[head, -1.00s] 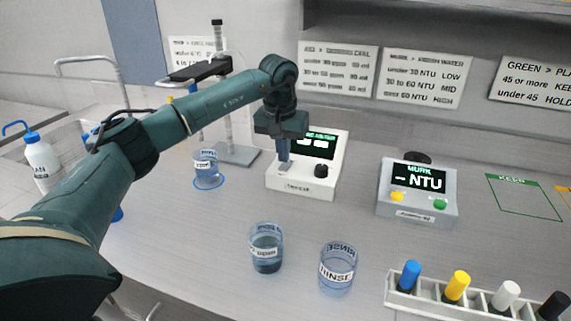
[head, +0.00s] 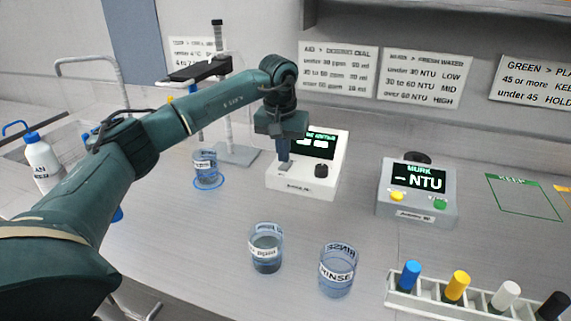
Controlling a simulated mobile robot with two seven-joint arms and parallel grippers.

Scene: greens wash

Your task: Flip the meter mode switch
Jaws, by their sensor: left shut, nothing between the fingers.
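A white meter (head: 315,185) with a dark screen (head: 320,146) and a black knob (head: 321,171) stands on the bench in the head view. Its screen shows green text, partly hidden by my arm. My left gripper (head: 284,162) is shut, pointing down at the left part of the meter's top face. A small grey piece, perhaps the mode switch (head: 284,170), shows right at the fingertips. I cannot tell whether they touch it. My right gripper is not in view.
A grey MURK meter (head: 418,207) stands to the right. Several beakers stand on the bench, including the RINSE beaker (head: 337,278) in front. A rack (head: 430,303) of colored-cap vials is at front right. A stand (head: 238,156) is behind the left arm.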

